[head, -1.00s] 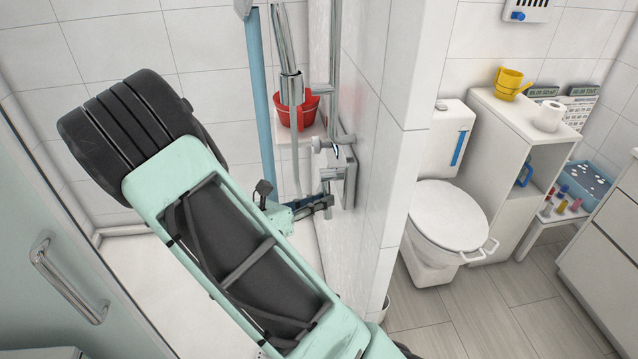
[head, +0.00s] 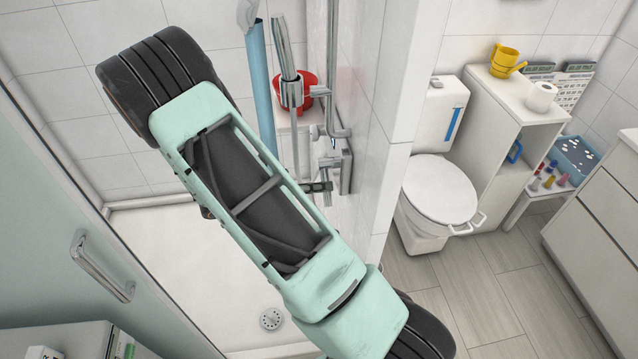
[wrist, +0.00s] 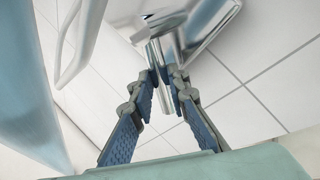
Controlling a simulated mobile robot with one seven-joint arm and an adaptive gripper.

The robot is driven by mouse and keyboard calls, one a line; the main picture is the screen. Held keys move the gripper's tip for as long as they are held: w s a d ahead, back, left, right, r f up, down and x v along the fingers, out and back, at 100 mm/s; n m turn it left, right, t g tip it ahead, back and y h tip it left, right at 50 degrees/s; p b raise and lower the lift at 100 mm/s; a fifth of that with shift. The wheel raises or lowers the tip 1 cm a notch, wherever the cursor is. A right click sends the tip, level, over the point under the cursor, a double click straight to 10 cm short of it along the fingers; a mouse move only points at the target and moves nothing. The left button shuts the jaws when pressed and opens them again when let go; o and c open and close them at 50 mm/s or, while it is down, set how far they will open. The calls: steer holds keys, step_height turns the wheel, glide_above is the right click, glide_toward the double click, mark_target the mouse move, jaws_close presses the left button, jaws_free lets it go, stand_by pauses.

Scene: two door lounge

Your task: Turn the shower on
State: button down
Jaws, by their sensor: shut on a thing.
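The chrome shower mixer (head: 331,162) is on the tiled wall of the shower, beside the chrome rail. In the wrist view a chrome lever (wrist: 167,98) runs between the two blue-padded fingers of my gripper (wrist: 164,78). The fingers are shut on this lever, close to the chrome mixer body. In the head view my gripper (head: 318,187) shows only as dark fingertips at the mixer; my arm hides the rest. The chrome hand shower (head: 288,60) hangs above. No water is visible.
A light blue pole (head: 260,95) stands left of the hand shower, and a red bucket (head: 306,83) is behind it. A glass door with a metal handle (head: 101,267) is at left. A wall separates the shower from the toilet (head: 440,190).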

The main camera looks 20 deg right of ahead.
stand_by(0.3)
steer(key=c, duration=1.8)
jaws_free()
steer(key=shift+c, duration=0.2)
steer(key=shift+a, duration=0.1)
steer(key=v, duration=1.2)
steer(key=shift+s, duration=0.1)
